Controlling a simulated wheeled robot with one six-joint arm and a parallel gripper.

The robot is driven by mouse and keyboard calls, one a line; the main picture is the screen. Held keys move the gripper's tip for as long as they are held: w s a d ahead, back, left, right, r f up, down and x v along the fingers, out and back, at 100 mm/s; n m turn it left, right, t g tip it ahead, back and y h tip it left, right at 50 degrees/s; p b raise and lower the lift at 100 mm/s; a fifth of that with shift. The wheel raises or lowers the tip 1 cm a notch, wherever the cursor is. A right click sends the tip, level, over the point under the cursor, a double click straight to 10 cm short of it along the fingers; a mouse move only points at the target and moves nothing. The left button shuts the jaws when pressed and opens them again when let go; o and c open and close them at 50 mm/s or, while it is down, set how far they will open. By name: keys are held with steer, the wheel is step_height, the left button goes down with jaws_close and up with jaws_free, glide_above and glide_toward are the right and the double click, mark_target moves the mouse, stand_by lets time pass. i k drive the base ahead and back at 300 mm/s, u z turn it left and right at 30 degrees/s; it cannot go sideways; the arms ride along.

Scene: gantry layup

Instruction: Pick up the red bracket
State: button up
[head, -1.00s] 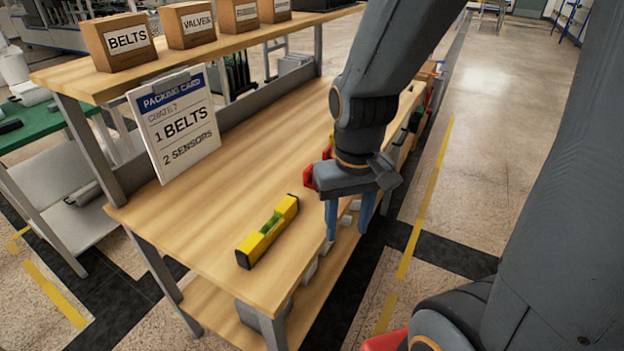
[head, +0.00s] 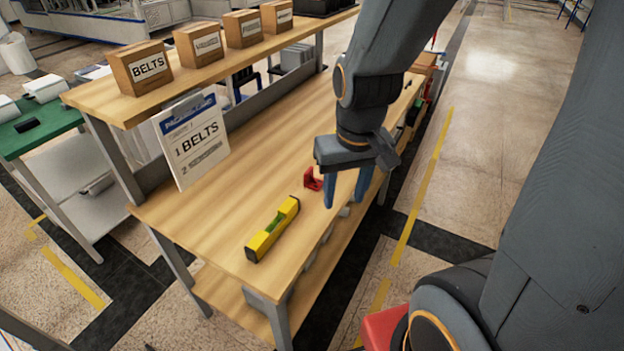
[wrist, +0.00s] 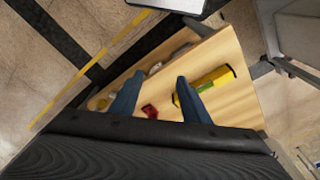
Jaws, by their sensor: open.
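The red bracket (head: 313,179) lies on the wooden bench top, near its front edge, in the head view. Part of it is hidden behind my gripper. My gripper (head: 343,203) hangs above the bench's front edge, fingers pointing down, open and empty, a little to the right of the bracket. In the wrist view the bracket (wrist: 150,111) shows small between the two blue fingers (wrist: 158,95), apart from them and lower down on the bench.
A yellow spirit level (head: 272,229) lies on the bench top (head: 228,222), nearer the bench's near end. A packing card (head: 190,140) leans by the upper shelf, which holds labelled boxes (head: 139,68). Grey pieces sit on the lower shelf. The floor aisle on the right is clear.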

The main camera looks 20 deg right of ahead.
mark_target(310, 182)
steer(key=k, duration=0.5)
steer(key=z, duration=1.2)
steer(key=i, duration=1.85)
steer(key=u, duration=2.7)
